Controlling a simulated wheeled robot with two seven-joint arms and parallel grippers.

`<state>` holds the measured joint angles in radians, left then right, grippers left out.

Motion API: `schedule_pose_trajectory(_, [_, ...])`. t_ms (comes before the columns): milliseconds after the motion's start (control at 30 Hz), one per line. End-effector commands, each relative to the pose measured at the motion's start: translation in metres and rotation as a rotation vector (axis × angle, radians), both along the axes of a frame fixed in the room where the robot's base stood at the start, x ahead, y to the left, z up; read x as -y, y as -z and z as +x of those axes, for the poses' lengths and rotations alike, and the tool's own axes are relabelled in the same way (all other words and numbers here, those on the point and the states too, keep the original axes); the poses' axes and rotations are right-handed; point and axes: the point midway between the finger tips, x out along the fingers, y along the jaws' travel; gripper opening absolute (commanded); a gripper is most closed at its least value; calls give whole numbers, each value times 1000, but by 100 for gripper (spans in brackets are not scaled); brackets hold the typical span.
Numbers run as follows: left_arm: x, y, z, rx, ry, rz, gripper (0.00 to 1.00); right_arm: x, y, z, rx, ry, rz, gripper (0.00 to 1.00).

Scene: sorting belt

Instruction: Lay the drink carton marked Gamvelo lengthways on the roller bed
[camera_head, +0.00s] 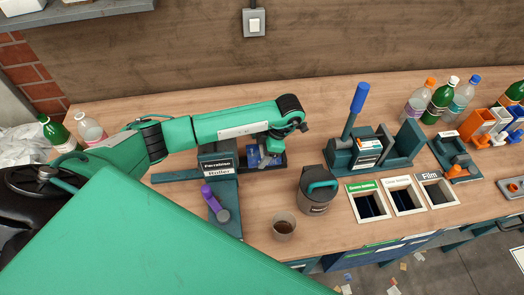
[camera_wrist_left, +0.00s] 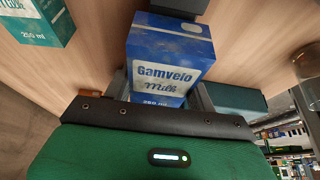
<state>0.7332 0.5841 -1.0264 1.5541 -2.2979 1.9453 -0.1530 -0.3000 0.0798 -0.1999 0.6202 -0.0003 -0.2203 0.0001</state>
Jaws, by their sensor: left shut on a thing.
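The blue drink carton marked Gamvelo Milk (camera_wrist_left: 166,68) is between the fingers of my left gripper in the left wrist view. In the head view part of this blue carton (camera_head: 254,157) shows below my left gripper (camera_head: 264,147), which is shut on it. The carton is over or in a dark tray-like bed (camera_head: 272,165) on the teal station whose sign reads Roller (camera_head: 218,167). My arm hides part of the bed, and I cannot tell whether the carton touches it. My right gripper is not in view.
A purple-handled part (camera_head: 213,200) is at the station's front. A cup (camera_head: 283,227) and a dark canister (camera_head: 316,192) stand to the right. A blue-handled press (camera_head: 356,105) is farther right. A green carton (camera_wrist_left: 38,20) shows in the left wrist view.

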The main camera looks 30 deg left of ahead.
Motion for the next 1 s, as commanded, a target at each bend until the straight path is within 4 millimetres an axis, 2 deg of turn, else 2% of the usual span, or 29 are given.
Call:
schedule_pose_trajectory(800, [0, 5, 0, 0, 0, 0, 35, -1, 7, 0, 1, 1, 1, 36])
schedule_pose_trajectory(833, [0, 5, 0, 0, 0, 0, 58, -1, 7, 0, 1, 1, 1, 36])
schedule_pose_trajectory(933, [0, 5, 0, 0, 0, 0, 78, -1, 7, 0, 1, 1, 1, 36])
schedule_pose_trajectory(1000, [0, 5, 0, 0, 0, 0, 82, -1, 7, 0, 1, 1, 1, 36])
